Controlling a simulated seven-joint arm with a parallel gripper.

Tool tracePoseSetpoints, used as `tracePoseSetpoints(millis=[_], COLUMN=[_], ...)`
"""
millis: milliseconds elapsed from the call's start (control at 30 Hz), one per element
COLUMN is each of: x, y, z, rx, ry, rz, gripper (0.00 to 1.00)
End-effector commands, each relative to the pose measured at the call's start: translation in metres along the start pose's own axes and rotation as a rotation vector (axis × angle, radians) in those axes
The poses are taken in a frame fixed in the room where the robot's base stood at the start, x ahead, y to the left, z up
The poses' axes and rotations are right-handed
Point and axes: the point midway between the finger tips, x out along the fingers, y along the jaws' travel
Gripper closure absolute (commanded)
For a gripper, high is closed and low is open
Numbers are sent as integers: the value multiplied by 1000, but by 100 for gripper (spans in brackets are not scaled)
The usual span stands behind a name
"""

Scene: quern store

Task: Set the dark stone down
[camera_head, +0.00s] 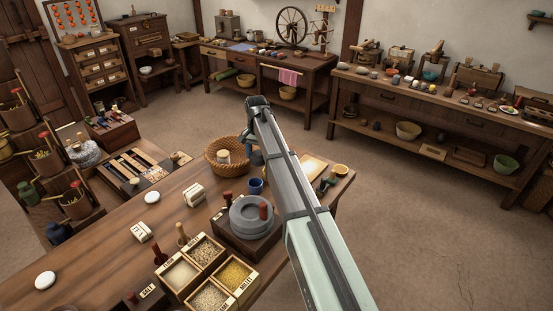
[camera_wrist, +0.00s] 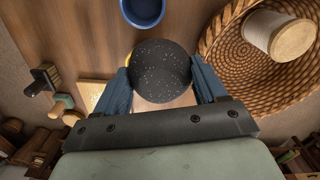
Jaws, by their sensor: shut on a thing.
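The dark stone (camera_wrist: 160,70) is round, black and finely speckled with white. It sits between the blue fingers of my gripper (camera_wrist: 160,76), which is shut on it. How high the stone is above the table I cannot tell.
The basket holds a pale spool (camera_wrist: 278,36). A grey quern (camera_head: 250,217) and open grain boxes (camera_head: 207,249) stand nearer on the table. A pale board (camera_head: 310,168) and brushes (camera_head: 326,184) lie right of my arm. The table's left part has clear wood between white discs (camera_head: 152,197).

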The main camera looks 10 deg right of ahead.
Motion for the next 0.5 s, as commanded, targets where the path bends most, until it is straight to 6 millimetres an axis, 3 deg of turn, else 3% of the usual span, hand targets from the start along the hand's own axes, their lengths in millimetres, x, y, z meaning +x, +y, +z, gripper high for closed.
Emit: tracePoseSetpoints(millis=[33, 300, 500], x=[-1, -3, -6], y=[8, 38, 13], z=[-24, -112, -155], rx=[30, 188, 319], ry=[0, 0, 3], rz=[0, -2, -5], gripper=[74, 74, 74])
